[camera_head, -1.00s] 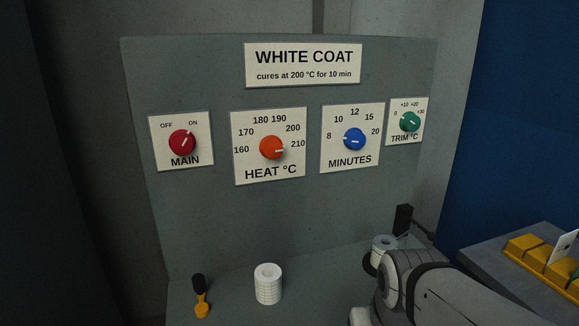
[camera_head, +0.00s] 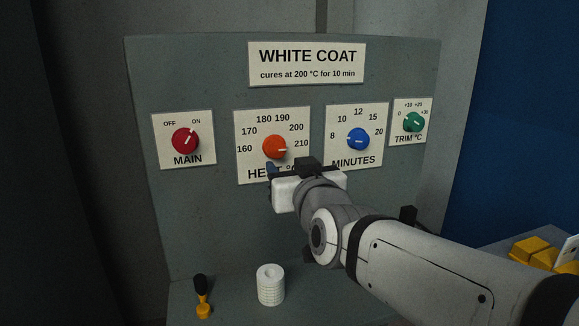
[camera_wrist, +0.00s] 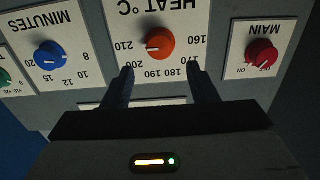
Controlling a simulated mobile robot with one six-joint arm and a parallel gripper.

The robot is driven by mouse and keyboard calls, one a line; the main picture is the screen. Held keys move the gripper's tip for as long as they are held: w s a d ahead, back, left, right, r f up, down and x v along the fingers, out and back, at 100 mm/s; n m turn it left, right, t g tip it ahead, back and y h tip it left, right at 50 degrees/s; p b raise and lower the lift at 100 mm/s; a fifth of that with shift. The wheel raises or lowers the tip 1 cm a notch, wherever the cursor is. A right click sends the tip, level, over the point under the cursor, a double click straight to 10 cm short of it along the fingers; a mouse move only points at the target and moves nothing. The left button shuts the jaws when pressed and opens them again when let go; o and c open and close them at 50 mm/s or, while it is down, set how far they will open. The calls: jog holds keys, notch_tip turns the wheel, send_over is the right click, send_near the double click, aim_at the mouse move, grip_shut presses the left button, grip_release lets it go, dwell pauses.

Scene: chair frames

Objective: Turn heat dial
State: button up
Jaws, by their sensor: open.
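The orange heat dial (camera_head: 274,146) sits on the HEAT °C plate (camera_head: 243,122) of the grey panel, its white pointer directed right at about 210. It also shows upside down in the wrist view (camera_wrist: 160,43). My gripper (camera_head: 288,169) is in front of the lower part of this plate, just below the dial in the head view, and covers part of the HEAT lettering. In the wrist view my gripper (camera_wrist: 160,71) is open and empty, its two dark fingers apart, with the dial beyond and between their tips. No contact with the dial shows.
The red MAIN dial (camera_head: 185,141) points to ON. The blue MINUTES dial (camera_head: 358,139) and green TRIM dial (camera_head: 414,122) are at right. A WHITE COAT sign (camera_head: 307,64) reads 200 °C for 10 min. A white stack (camera_head: 270,286) and a black-and-yellow item (camera_head: 202,296) stand below.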

aim_at(278, 150)
jog(key=p+x, duration=0.1)
jog(key=x, duration=0.3)
jog(key=p+x, duration=0.1)
jog(key=x, duration=0.3)
jog(key=shift+w+a+r+p, duration=0.15)
jog(key=shift+w+r+p, duration=0.05)
jog(key=shift+w+p, duration=0.15)
jog(key=shift+w+f, duration=0.15)
jog(key=shift+f, duration=0.05)
jog(key=shift+c, duration=0.5)
jog(key=c, duration=0.5)
jog(key=shift+o, duration=0.2)
jog(key=n, duration=0.6)
jog(key=shift+n, duration=0.4)
jog(key=o, duration=0.8)
